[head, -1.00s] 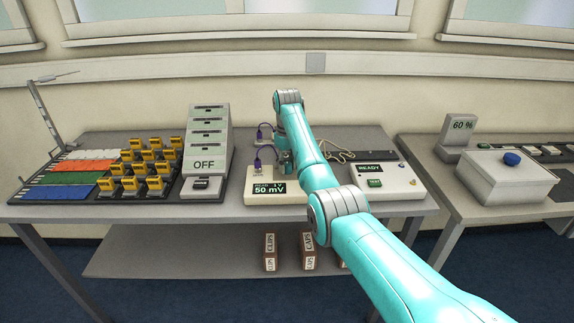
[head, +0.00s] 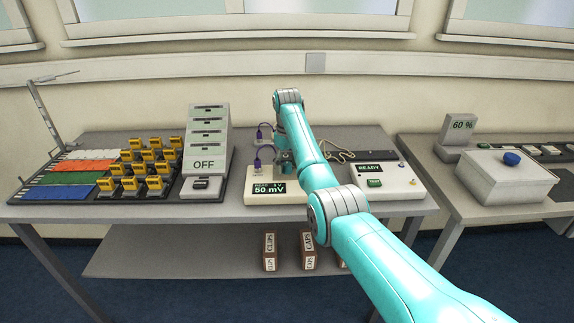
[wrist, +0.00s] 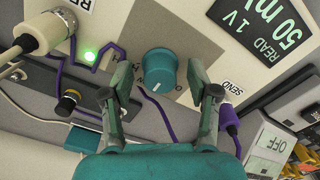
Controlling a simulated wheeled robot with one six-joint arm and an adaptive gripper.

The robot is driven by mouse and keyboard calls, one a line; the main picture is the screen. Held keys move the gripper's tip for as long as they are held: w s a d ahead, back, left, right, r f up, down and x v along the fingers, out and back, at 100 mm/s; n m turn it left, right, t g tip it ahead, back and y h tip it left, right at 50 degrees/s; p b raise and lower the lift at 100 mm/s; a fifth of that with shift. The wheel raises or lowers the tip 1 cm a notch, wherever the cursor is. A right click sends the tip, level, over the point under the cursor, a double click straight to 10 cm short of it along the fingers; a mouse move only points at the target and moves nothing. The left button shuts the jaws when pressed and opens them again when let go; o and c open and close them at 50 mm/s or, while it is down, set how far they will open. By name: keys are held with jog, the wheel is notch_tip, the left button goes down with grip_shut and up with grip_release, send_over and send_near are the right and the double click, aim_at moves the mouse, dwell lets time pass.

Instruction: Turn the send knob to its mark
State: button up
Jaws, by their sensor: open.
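The teal knob (wrist: 157,72) sits on a grey panel of the beige meter box, with a white pointer line on its side and partly hidden letters around it. My gripper (wrist: 160,93) is open, with one finger on each side of the knob and visible gaps to it. A SEND label (wrist: 220,88) is beside the right finger, near a purple plug (wrist: 228,118). The display (wrist: 262,30) reads READ, 1 V, 50 mV. In the head view my gripper (head: 286,160) is over the meter box (head: 262,198), and my arm hides the knob.
A green light (wrist: 89,54) glows near a large beige plug (wrist: 45,35) with a cable. Purple cables run close to my fingers. A READY box (head: 395,185) stands right of the meter box, and an OFF unit (head: 205,150) stands left.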

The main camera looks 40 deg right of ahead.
aim_at(287, 164)
notch_tip(287, 164, up, 7)
jog(key=shift+r, duration=0.15)
dwell(0.8)
